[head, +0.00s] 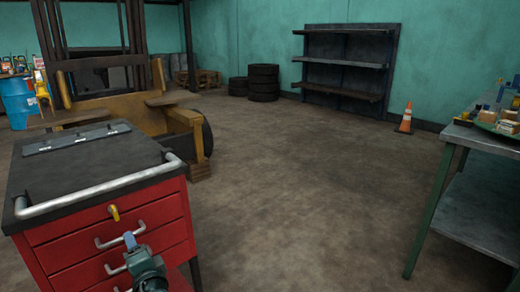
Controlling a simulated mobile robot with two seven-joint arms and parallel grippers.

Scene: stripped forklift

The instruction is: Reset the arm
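A grey-green gripper (131,241), which I take to be my left one, shows at the bottom left with a light-blue tip. It is in front of the red drawer cabinet (70,243), close to a metal drawer handle (108,243). I cannot tell whether it touches the handle or whether its fingers are open. Most of the arm behind it is cut off by the lower edge. My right gripper is not in view.
A yellow piece (114,213) sits on the cabinet's top drawer. Behind stands the stripped forklift (160,120). A metal workbench (490,142) is at right, an orange cone (405,118) beyond it. Tyres (263,82) and shelves (345,62) line the back wall. The middle floor is clear.

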